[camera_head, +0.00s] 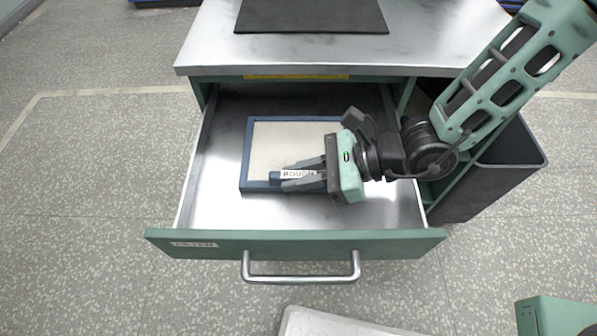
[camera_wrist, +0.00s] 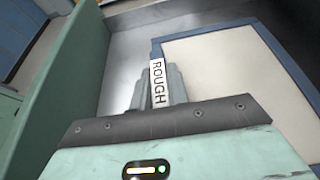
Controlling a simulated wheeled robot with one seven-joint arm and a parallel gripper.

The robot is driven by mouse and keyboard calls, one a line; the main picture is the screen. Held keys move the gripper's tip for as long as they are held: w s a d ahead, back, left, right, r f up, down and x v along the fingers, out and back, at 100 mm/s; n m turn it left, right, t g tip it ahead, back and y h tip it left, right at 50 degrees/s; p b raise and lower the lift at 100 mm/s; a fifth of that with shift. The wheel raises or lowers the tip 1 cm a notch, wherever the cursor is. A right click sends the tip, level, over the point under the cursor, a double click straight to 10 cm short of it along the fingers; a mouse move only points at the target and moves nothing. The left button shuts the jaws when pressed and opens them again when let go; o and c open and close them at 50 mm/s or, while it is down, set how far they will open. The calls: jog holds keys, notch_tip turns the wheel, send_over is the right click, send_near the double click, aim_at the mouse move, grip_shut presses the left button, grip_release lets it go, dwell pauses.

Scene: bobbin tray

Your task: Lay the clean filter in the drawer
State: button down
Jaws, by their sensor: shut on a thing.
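The filter (camera_head: 287,141) is a cream panel in a blue frame, with a white tag reading "ROUGH" (camera_head: 298,174) at its near edge. It is inside the open drawer (camera_head: 205,205), within the drawer's walls. I cannot tell whether it touches the floor. My gripper (camera_head: 283,181) reaches in from the right and is shut on the filter's near edge by the tag. In the wrist view the filter (camera_wrist: 235,65) lies at the right, with the tag (camera_wrist: 158,83) between the fingers (camera_wrist: 157,88). The drawer's front label (camera_head: 194,244) is too blurred to read.
The drawer's green front has a metal handle (camera_head: 301,267). The cabinet's metal top (camera_head: 440,35) overhangs behind, with a dark mat (camera_head: 311,14) on it. A dark open bin (camera_head: 490,178) stands at the right. A pale object (camera_head: 335,323) shows at the bottom edge. Floor is clear at left.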

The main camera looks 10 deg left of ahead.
jog(key=shift+f, duration=0.1)
jog(key=c, duration=1.8)
grip_release()
jog(key=shift+f, duration=0.1)
jog(key=o, duration=0.4)
jog(key=shift+o, duration=0.2)
jog(key=shift+r, duration=0.35)
jog(key=p+v, duration=0.1)
jog(key=v, duration=1.1)
jog(key=shift+f+p, duration=0.2)
jog(key=shift+p, duration=0.2)
jog(key=shift+d, duration=0.1)
